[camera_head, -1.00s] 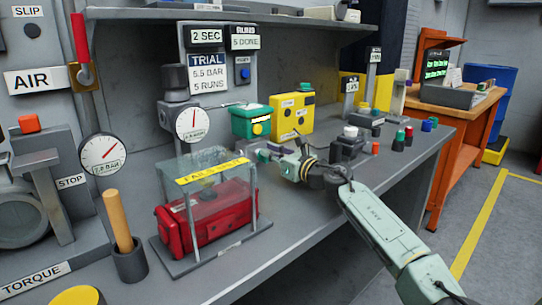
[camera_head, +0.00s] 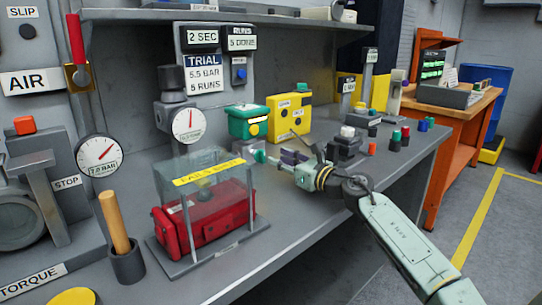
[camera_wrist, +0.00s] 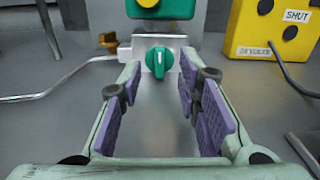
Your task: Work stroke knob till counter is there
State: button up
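The stroke knob is most likely the green knob (camera_wrist: 159,60) with a white pointer mark on a pale block; its pointer stands near upright. It also shows small in the head view (camera_head: 260,156). My gripper (camera_wrist: 160,85) is open and empty, its purple-padded fingers apart, with the knob beyond the fingertips and clear of them. In the head view my gripper (camera_head: 287,156) is just right of the knob. The counter (camera_head: 242,42), on the sign post under the label RUNS, appears to read 5 DONE. The trial plate (camera_head: 205,75) reads 5.5 BAR, 5 RUNS.
A red actuator (camera_head: 208,218) sits under a clear guard, left of my gripper. A green box (camera_head: 248,122) and a yellow box (camera_head: 290,117) stand behind the knob. Several small knobs and buttons stand to the right on the bench.

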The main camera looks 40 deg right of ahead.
jog(key=s, duration=0.6)
jog(key=shift+d, duration=0.2)
